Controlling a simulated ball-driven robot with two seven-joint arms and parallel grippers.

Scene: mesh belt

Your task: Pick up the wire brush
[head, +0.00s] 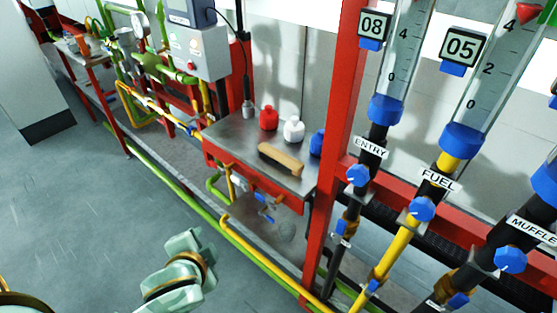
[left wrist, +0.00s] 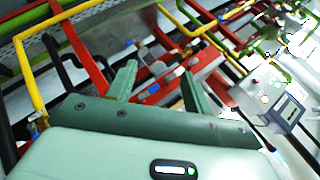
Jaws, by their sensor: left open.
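The wire brush (head: 281,158) lies on a grey metal shelf (head: 238,132) in the head view. Its tan wooden handle shows; bristles are hard to make out. My left gripper (left wrist: 159,69) is open, its two pale green fingers spread with nothing clearly between them in the left wrist view. In the head view, pale green parts of my left arm show at the lower middle, in front of and below the shelf, well apart from the brush. I cannot make out the brush in the left wrist view. My right gripper is not in view.
A red bottle (head: 268,117), a white bottle (head: 293,129) and a blue one (head: 317,142) stand behind the brush. A red post (head: 338,120) rises right of the shelf. Green and yellow pipes run low in front. The grey floor (head: 75,220) at left is clear.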

